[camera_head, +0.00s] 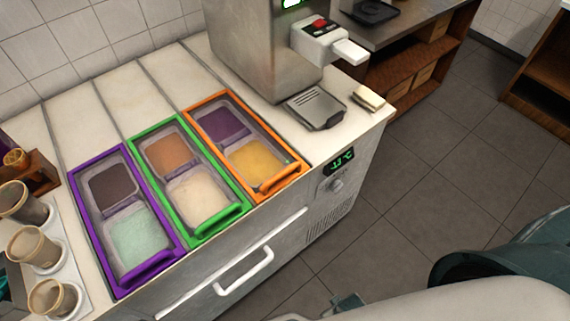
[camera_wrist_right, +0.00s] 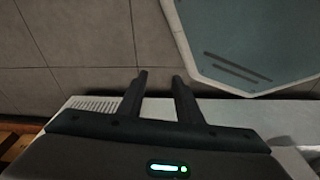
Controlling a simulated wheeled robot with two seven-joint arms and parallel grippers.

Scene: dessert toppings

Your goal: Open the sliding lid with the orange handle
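The lid with the orange frame (camera_head: 247,96) lies on the counter at the right end of a row of three. Its orange handle (camera_head: 287,181) is at the near end, by the counter's front edge. The lid looks clear and closed; a purple and a yellow topping show beneath it. In the right wrist view my right gripper (camera_wrist_right: 159,76) has its two fingers apart with nothing between them. It points at the floor, away from the lid; the handle is not in that view.
A green-framed lid (camera_head: 205,236) and a purple-framed lid (camera_head: 112,292) lie to the left. A dispensing machine (camera_head: 245,45) stands behind, with a drip tray (camera_head: 316,107) beside the orange frame. Cups in a white holder (camera_head: 72,296) stand at the left. Floor at the right is clear.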

